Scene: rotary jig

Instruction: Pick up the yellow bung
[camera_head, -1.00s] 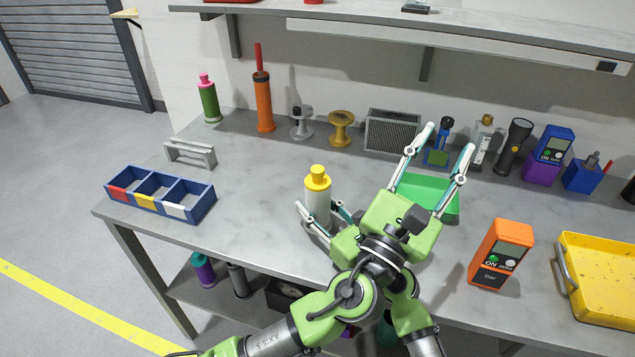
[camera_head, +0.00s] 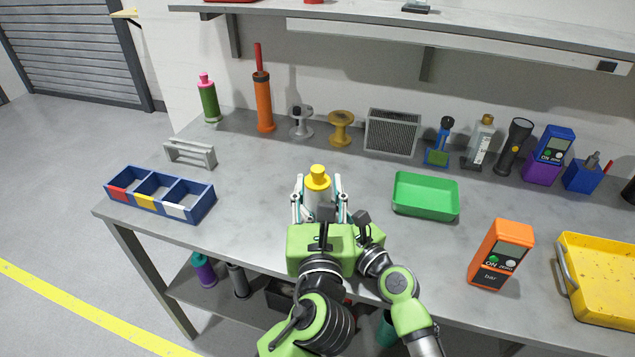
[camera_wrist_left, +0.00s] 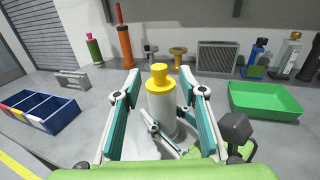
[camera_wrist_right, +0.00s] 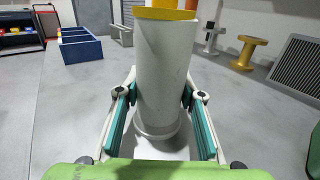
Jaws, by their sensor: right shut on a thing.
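The yellow bung (camera_head: 318,177) sits in the top of an upright white cylinder (camera_head: 318,203) on the table. It also shows in the left wrist view (camera_wrist_left: 160,77); only its lower edge shows in the right wrist view (camera_wrist_right: 165,13). My left gripper (camera_head: 318,185) is open, with one finger on each side of the bung and the upper cylinder, gaps visible between. My right gripper (camera_wrist_right: 160,82) is shut on the white cylinder, lower down; in the head view my left gripper mostly hides it.
A green tray (camera_head: 425,210) stands to the right, with an orange meter (camera_head: 500,252) and a yellow tray (camera_head: 598,322) beyond. A blue divided box (camera_head: 205,208) is at the left. Spools, a speaker-like grille and tools line the back. The table between is clear.

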